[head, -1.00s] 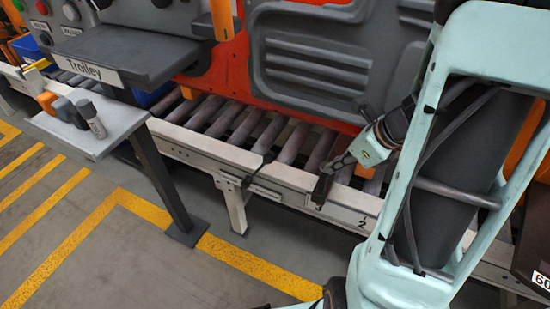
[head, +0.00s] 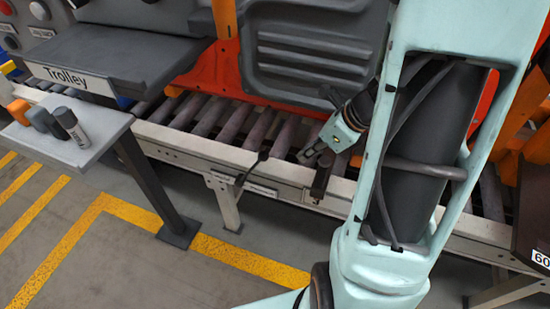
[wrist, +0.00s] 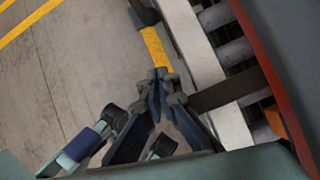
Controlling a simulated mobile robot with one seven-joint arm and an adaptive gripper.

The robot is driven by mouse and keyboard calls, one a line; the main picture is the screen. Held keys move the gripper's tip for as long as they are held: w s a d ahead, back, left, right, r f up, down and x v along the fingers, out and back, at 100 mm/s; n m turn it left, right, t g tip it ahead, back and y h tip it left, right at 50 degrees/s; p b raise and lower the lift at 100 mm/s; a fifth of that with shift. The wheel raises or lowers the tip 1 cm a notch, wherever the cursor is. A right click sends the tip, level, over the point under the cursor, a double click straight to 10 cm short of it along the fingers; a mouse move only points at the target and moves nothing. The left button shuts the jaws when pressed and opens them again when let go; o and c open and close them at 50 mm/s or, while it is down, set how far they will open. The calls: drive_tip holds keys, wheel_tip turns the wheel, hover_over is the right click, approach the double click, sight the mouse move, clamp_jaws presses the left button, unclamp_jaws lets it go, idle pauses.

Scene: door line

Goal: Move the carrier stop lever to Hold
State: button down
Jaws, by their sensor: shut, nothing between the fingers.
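A thin black lever (head: 251,168) stands tilted on the front side of the conveyor rail, beside a small label plate (head: 261,190) too small to read. I take it for the carrier stop lever; which position it is in cannot be told. My gripper (head: 304,157) is over the rail to the right of the lever, apart from it. In the wrist view my gripper (wrist: 160,76) is shut and empty, its fingertips close to the rail's outer edge. A dark bar (wrist: 226,91) crosses the rail just right of the fingertips; it also shows in the head view (head: 320,181).
The roller conveyor (head: 236,124) runs behind the rail, with an orange and grey panel (head: 312,50) above. A small shelf (head: 88,147) on a dark post holds several small objects at left. A dark box (head: 533,210) is at the right. Yellow-marked floor in front is open.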

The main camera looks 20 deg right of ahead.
drive_tip(key=w+a+f+b, duration=0.3)
drive_tip(key=w+a+f, duration=0.3)
drive_tip(key=f, duration=0.1)
drive_tip(key=shift+f, duration=0.15)
idle(0.3)
drive_tip(key=shift+a, duration=0.1)
